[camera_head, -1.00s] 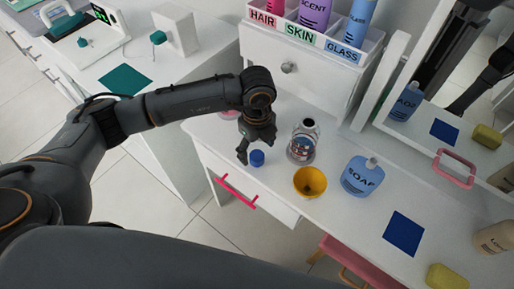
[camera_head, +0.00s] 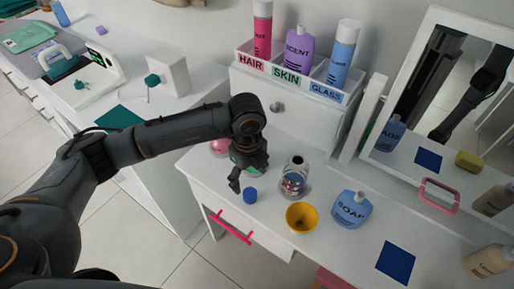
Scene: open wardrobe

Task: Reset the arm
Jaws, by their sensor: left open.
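My left arm comes in from the left over the white vanity table. My left gripper (camera_head: 246,178) points down, open and empty, just above and behind the small blue cap (camera_head: 250,195). The cap lies on the table near its front edge, apart from the fingers as far as I can tell. A clear bottle (camera_head: 294,178) with an open top stands to the right of the gripper. A yellow funnel or cup (camera_head: 301,218) stands in front of the bottle. My right gripper is not directly in view.
A blue soap bottle (camera_head: 351,210), a blue square mat (camera_head: 396,262) and a mirror (camera_head: 455,120) are to the right. A rack (camera_head: 283,84) holds several bottles on a drawer unit behind. A pink ball (camera_head: 220,147) is partly hidden by my arm. A pink-handled drawer (camera_head: 230,228) is below.

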